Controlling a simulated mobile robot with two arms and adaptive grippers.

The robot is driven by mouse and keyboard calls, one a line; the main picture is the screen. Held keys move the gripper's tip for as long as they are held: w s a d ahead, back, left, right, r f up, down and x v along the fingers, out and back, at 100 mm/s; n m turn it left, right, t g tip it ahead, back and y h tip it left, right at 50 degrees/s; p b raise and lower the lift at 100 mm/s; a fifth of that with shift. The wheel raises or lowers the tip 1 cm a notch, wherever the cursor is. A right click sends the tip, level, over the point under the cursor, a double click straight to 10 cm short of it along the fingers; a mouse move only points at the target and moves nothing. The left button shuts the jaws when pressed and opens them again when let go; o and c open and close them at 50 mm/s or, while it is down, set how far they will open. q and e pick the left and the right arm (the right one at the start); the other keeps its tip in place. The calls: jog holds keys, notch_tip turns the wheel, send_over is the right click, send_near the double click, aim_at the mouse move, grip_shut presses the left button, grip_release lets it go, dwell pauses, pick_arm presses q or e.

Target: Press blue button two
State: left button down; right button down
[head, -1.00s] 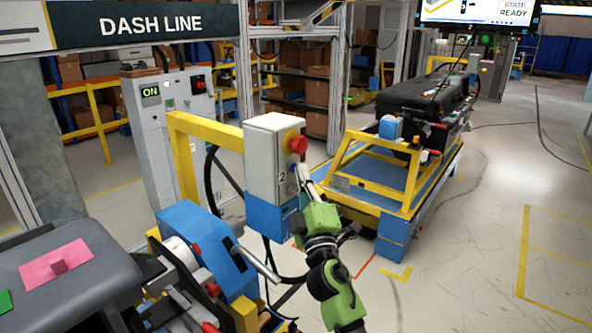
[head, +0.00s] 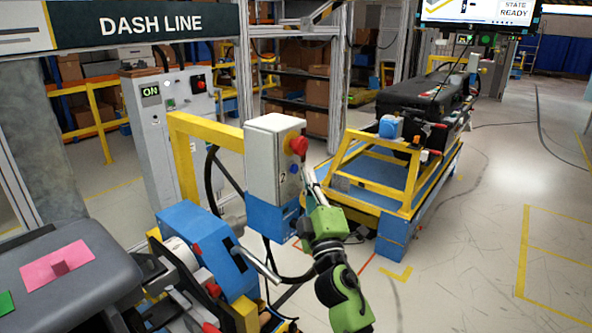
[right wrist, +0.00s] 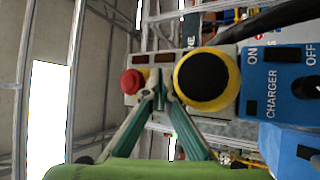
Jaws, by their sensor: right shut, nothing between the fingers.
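The white control box (head: 268,150), marked 2, stands on the yellow frame with a blue part below it. A red mushroom button (head: 298,145) is on its right-facing side, and a small blue button (head: 294,169) sits below that. My right gripper (head: 307,172) is shut and empty, its tips just right of the blue button and seemingly apart from it. In the right wrist view its fingertips (right wrist: 161,92) meet near a red button (right wrist: 132,82); I cannot make out the blue button there. My left gripper is not in view.
A yellow-rimmed black round part (right wrist: 205,80) and a blue panel marked CHARGER (right wrist: 275,85) show in the right wrist view. A blue-yellow cart (head: 385,185) stands behind my right arm. The floor at the right is open.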

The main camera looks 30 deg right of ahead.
jog(key=shift+s+d+p, duration=0.1)
jog(key=shift+s+d, duration=0.2)
jog(key=shift+s, duration=0.45)
jog(key=shift+s+d+p, duration=0.15)
jog(key=shift+s+d, duration=0.2)
jog(key=shift+s, duration=0.45)
jog(key=shift+s+d+p, duration=0.1)
jog(key=shift+s+d, duration=0.2)
jog(key=shift+s, duration=0.45)
